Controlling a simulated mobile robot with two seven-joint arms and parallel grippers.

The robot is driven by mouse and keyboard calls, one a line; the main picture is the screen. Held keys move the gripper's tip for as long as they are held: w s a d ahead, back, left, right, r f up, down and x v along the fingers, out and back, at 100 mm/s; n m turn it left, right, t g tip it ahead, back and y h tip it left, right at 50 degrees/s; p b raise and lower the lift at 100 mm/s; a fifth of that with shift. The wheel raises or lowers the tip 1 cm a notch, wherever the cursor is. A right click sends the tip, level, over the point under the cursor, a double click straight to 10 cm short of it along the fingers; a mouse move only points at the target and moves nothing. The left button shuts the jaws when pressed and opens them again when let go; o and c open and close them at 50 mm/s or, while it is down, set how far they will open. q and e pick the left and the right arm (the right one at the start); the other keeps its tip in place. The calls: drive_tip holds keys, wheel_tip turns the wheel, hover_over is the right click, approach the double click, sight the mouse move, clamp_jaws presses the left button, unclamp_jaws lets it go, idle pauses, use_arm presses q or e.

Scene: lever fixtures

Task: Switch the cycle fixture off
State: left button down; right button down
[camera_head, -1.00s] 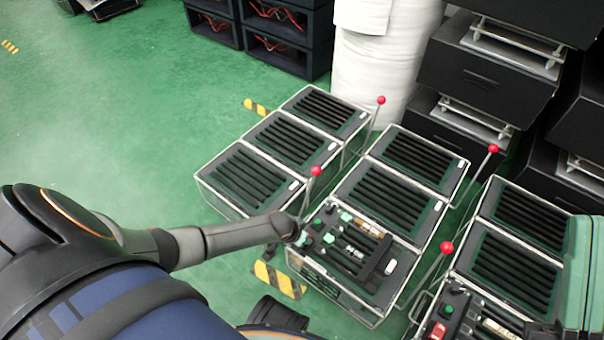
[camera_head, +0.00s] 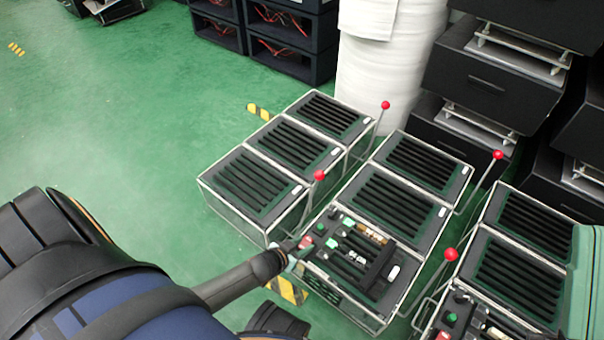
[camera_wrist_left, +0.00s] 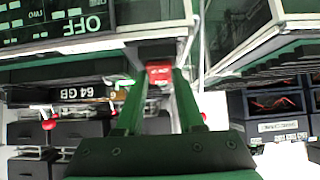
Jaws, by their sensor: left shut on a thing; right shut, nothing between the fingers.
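Several cased fixtures with black slatted tops stand in rows on the floor. The nearest middle fixture (camera_head: 372,306) has a panel with green buttons (camera_head: 333,215) and a red part (camera_head: 305,242) at its left corner. My left gripper (camera_head: 288,247) is at that corner, partly hidden by its arm. In the left wrist view its green fingers (camera_wrist_left: 159,82) are shut on a red block (camera_wrist_left: 160,72) with small unreadable white lettering. An OFF label (camera_wrist_left: 85,26) shows upper left there. I cannot read which fixture is named cycle.
Red-knobbed levers (camera_head: 319,175) rise beside the fixtures. Black racks and a white roll (camera_head: 378,90) stand behind. The green floor at left is clear.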

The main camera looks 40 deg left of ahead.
idle(0.3)
use_arm(q)
drive_tip(key=c, duration=0.5)
unclamp_jaws()
drive_tip(key=p+v, duration=0.7)
drive_tip(key=v, duration=0.5)
drive_tip(key=shift+s+r, duration=0.15)
drive_tip(key=shift+s, duration=0.05)
use_arm(e)
wheel_tip(320, 180, up, 8)
drive_tip(key=d, duration=0.1)
drive_tip(key=shift+s+r+t, duration=0.2)
drive_tip(key=shift+t, duration=0.1)
drive_tip(key=shift+m, duration=0.3)
